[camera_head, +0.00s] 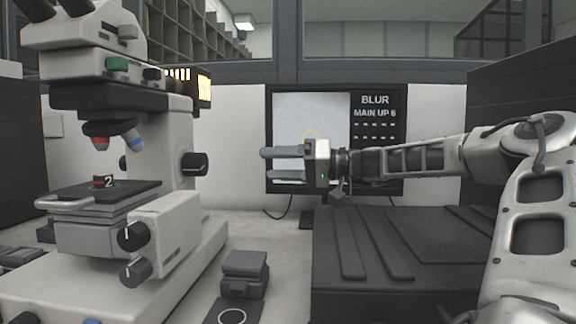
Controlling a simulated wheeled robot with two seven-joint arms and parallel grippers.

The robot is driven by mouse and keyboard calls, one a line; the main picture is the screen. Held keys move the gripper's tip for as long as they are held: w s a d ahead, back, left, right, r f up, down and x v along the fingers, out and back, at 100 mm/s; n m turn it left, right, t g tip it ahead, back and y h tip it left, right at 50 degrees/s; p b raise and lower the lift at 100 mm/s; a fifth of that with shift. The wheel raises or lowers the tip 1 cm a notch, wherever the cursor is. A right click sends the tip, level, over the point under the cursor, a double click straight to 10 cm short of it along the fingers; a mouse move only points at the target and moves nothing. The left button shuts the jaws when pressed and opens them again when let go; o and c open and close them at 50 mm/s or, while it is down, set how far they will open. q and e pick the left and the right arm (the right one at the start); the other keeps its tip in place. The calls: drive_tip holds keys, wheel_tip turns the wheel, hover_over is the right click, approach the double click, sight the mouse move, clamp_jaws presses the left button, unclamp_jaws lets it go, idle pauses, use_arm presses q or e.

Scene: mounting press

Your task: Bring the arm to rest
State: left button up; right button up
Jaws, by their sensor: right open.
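My right arm (418,158) comes in from the right and reaches level to the left, in front of the monitor. My right gripper (266,164) is open and empty, its two fingers pointing left with a gap between them. It hangs in the air between the microscope (165,225) and the dark ridged block, touching neither. My left gripper does not show.
A small piece marked 2 (103,181) sits on the microscope stage (130,190). The monitor (385,150) reads "BLUR, MAIN UP 6". A grey block (245,268) and a dark plate with a white ring (232,316) are on the bench. The dark ridged block (365,290) fills the right.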

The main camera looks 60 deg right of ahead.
drive_tip(key=shift+v, duration=1.05)
